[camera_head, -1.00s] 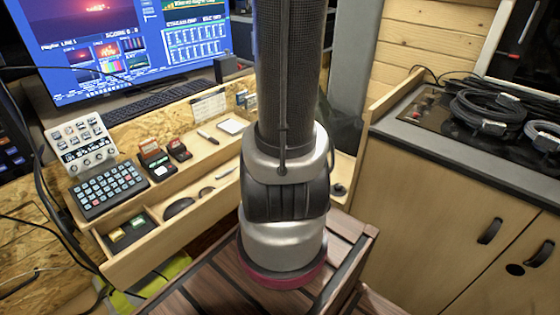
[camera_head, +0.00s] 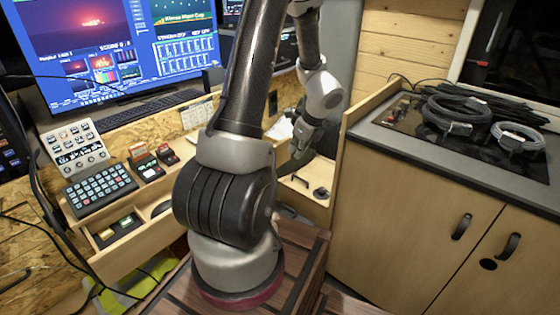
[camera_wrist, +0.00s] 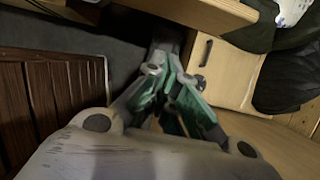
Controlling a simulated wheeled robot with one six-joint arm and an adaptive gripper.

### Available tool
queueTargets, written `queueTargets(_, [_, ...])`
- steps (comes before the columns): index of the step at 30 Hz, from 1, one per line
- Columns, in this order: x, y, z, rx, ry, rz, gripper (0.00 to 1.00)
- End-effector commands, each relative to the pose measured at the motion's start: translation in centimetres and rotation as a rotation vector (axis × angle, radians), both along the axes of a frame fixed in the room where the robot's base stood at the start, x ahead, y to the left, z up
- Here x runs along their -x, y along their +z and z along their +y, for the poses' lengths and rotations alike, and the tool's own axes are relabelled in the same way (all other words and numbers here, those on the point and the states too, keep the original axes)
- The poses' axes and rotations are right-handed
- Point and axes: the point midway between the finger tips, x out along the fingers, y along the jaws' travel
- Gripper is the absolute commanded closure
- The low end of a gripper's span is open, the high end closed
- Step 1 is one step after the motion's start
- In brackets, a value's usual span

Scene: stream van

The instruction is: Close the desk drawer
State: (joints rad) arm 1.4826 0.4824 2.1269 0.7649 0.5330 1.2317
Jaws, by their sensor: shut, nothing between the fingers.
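The desk drawer (camera_head: 150,242) is pulled open at the left in the head view. It is light wood and holds a dark insert with small yellow and green items. My arm hides its right part. My gripper (camera_head: 296,168) is beyond my arm, near the right end of the desk, pointing down. In the wrist view my gripper (camera_wrist: 165,62) has its green-padded fingers together and empty. A wooden edge crosses the top of that view; I cannot tell whether it belongs to the drawer. Contact with it cannot be told.
A keypad (camera_head: 100,189), a control panel (camera_head: 75,147) and a monitor (camera_head: 110,50) stand on the desk. A cabinet (camera_head: 430,215) with cable coils (camera_head: 455,112) on top is at right. A dark slatted wooden surface (camera_wrist: 55,95) lies left in the wrist view.

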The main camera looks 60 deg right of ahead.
Motion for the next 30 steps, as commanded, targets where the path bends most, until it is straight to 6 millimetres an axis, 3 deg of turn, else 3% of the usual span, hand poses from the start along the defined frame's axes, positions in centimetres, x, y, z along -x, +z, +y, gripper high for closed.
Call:
queueTargets(5, [-0.8,-2.1,-0.1,-0.006,0.000,-0.001,1.00])
queueTargets(16, [-3.6,-9.3,-0.7,-0.006,0.004,0.001,1.00])
queueTargets(22, [-6.5,-9.1,-1.4,0.000,0.008,0.001,1.00])
queueTargets(30, [-7.5,-9.0,-1.7,-0.001,0.005,0.001,1.00])
